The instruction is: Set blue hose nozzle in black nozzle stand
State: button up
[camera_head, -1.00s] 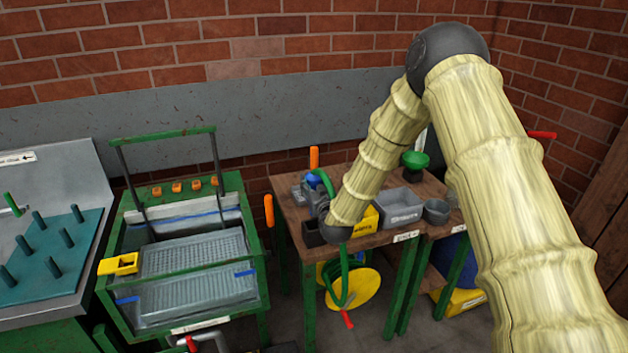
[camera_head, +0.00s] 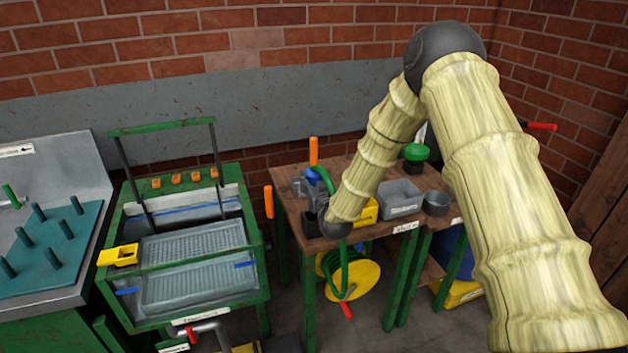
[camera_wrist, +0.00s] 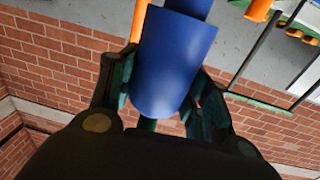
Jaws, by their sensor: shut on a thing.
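The blue hose nozzle (camera_wrist: 172,60) fills the middle of the wrist view. My gripper (camera_wrist: 163,82) is shut on it, with one dark finger on each side. In the head view the nozzle shows as a small blue patch (camera_head: 313,177) above the wooden bench, at my grey gripper (camera_head: 318,186), partly hidden by my arm. A green hose curves from there and hangs over the bench front. A small dark box (camera_head: 311,228), seemingly the black nozzle stand, is on the bench's front left below the gripper. My arm hides part of it, and its opening is unclear.
On the bench (camera_head: 380,228) are a yellow bin (camera_head: 368,212), a grey bin (camera_head: 401,198), a dark cup (camera_head: 437,203) and a green funnel (camera_head: 415,153). A yellow hose reel (camera_head: 362,282) sits below. A green-framed wash station (camera_head: 190,265) stands left, with a gap between.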

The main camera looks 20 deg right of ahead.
jog(key=shift+f, duration=0.15)
dwell(0.4)
jog(key=shift+f+b, duration=1.55)
jog(key=shift+f, duration=0.2)
jog(key=shift+f+b, duration=0.9)
jog(key=shift+f, duration=0.45)
jog(key=shift+f+b, duration=0.6)
jog(key=shift+b, duration=0.1)
jog(key=shift+f+b, duration=0.45)
jog(key=shift+f, duration=0.15)
dwell(0.5)
jog(key=o, duration=0.9)
